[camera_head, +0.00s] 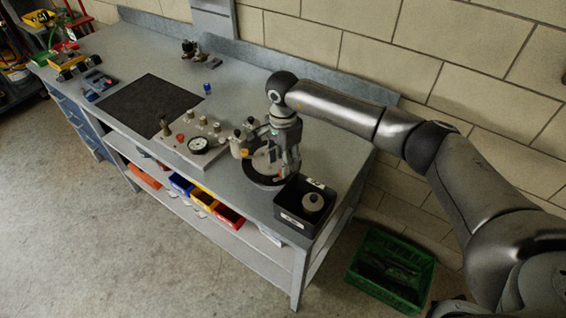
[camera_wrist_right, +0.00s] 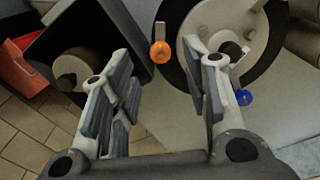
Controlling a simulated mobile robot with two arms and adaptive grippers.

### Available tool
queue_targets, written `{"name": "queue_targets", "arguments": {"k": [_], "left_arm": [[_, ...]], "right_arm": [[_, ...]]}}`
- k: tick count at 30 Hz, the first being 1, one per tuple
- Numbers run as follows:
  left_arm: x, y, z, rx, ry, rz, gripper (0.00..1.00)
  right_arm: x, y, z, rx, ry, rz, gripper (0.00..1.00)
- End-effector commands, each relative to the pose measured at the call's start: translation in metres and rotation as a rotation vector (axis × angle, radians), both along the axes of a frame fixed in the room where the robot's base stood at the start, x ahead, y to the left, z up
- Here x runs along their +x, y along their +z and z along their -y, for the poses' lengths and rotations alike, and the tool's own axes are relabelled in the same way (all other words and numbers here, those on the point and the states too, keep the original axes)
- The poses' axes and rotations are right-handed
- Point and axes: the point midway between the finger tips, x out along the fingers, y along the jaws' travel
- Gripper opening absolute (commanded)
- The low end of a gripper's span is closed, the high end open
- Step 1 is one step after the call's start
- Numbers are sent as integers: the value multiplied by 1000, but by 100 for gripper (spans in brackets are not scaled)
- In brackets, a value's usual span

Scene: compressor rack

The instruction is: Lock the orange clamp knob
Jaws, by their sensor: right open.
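The orange clamp knob (camera_wrist_right: 160,52) shows in the right wrist view on a short stem, at the rim of a round dark-edged fixture (camera_wrist_right: 186,75) with a pale plate. In the head view the fixture (camera_head: 252,172) sits near the bench's right end, partly hidden by my right gripper. My right gripper (camera_head: 284,168) points down over it. In the wrist view the open fingers (camera_wrist_right: 156,75) are empty, and the knob appears between and just beyond their tips. I cannot tell the exact gap. A blue knob (camera_wrist_right: 244,97) sits beside the right finger. My left gripper is out of view.
A black box (camera_head: 292,219) with a round pale part (camera_head: 313,202) stands right beside the fixture. A gauge panel (camera_head: 172,153) is to the left. A dark mat (camera_head: 150,108) lies clear farther left. A green crate (camera_head: 362,266) stands on the floor.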

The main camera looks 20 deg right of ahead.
Motion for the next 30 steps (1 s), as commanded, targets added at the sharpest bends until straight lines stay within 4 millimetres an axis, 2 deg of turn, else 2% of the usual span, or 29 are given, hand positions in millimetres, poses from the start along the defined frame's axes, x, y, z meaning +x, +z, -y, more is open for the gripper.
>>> {"name": "queue_targets", "arguments": {"k": [1, 7, 18, 27, 30], "left_arm": [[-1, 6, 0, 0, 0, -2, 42], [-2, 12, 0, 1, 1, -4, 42], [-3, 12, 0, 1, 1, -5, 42], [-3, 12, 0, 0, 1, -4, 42], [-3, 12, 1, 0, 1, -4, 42]], "right_arm": [[-1, -7, 0, 0, 0, -3, 42], [0, -30, 0, 2, -1, -1, 42], [0, -36, 0, 1, 0, 1, 41], [0, -35, 0, 1, 0, 1, 3], [0, -35, 0, 1, 0, 1, 0]]}}
